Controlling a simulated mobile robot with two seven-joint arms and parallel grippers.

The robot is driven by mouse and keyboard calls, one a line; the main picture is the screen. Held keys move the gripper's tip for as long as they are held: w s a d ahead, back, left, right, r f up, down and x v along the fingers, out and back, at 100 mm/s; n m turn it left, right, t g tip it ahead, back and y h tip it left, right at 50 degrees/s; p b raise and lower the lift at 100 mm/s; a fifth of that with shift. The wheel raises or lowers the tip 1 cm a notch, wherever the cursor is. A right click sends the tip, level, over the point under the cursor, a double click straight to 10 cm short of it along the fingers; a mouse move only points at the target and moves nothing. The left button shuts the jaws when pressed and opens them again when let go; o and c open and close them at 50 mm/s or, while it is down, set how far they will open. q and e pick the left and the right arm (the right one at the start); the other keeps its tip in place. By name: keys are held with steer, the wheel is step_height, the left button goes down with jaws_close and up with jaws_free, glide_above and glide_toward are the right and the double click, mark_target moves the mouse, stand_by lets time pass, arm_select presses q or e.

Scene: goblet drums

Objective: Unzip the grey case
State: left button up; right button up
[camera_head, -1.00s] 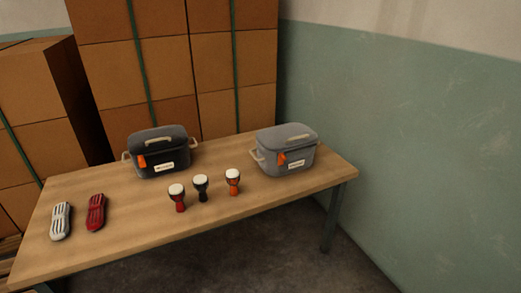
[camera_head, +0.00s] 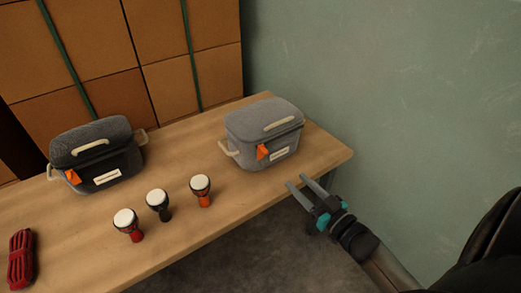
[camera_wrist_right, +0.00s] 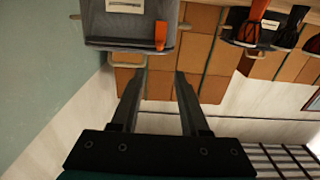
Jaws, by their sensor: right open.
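The grey case (camera_head: 262,135) stands upright on the right part of the table, its lid closed. An orange zip tab (camera_head: 263,152) hangs on its front near a white label, with a pale handle on the lid. In the right wrist view the grey case (camera_wrist_right: 110,30) shows at the upper left with its orange tab (camera_wrist_right: 160,36). My right gripper (camera_head: 305,184) is open and empty, in front of the case by the table's front edge, apart from the case. My left gripper is not in view.
A dark case (camera_head: 98,155) stands to the left on the table (camera_head: 240,192). Several things lie nearby: small goblet drums (camera_head: 158,203) in a row and a red rope bundle (camera_head: 21,258). Stacked boxes (camera_head: 130,60) stand behind; a green wall (camera_head: 400,90) is at the right.

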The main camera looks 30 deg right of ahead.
mark_target(268, 153)
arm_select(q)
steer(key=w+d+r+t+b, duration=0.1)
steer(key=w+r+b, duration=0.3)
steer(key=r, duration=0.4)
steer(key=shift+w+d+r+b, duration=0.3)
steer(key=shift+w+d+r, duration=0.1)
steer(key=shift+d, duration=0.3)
arm_select(e)
steer(key=shift+w+a, duration=0.2)
steer(key=shift+w, duration=2.2)
steer(key=shift+w+a, duration=0.15)
steer(key=shift+w, duration=2.2)
steer(key=shift+w+a, duration=0.2)
steer(key=shift+w, duration=2.2)
steer(key=shift+c, duration=0.2)
jaws_close()
